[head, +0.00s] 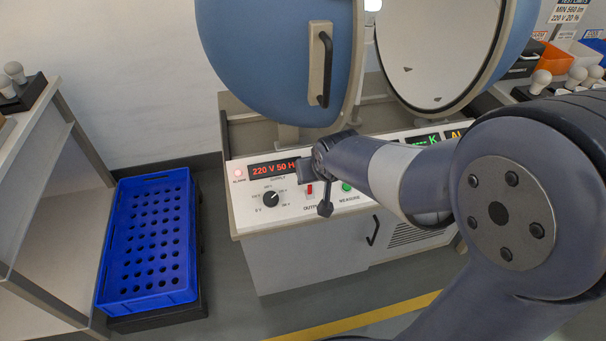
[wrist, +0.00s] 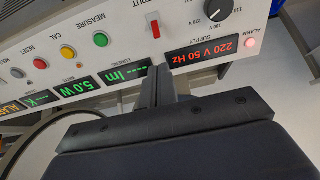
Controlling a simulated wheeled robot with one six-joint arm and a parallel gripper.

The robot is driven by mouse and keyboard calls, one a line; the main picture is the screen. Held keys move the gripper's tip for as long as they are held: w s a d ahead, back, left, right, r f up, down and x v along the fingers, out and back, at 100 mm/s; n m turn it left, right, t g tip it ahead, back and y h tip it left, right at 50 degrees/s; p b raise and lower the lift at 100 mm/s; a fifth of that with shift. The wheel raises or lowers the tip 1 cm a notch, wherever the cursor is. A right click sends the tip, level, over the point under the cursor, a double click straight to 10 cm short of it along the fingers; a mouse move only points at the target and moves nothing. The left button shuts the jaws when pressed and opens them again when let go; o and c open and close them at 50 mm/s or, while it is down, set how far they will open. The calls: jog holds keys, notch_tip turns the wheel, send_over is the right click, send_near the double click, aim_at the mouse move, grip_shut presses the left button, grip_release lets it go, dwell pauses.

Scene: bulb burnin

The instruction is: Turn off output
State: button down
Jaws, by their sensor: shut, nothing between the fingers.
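The red output switch (head: 310,188) is on the white sloping panel, below the supply display and between the voltage knob and the green button. It also shows in the wrist view (wrist: 155,28), which sees the panel upside down. My gripper (wrist: 157,73) is shut and empty. Its fingertips point at the panel, close to the switch in the picture; I see no contact. The supply display (wrist: 203,53) is lit red with 220 V 50 Hz. Part of the panel lettering is hidden behind my arm in the head view.
The round voltage knob (head: 270,199) is left of the switch; the green measure button (head: 346,187) is right of it. The alarm lamp (head: 238,172) glows pinkish. The blue sphere (head: 275,50) stands open above. A blue crate (head: 150,295) is on the left.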

aim_at(310, 189)
jog(key=b+x, duration=0.1)
jog(key=x, duration=0.9)
jog(key=shift+s, duration=0.1)
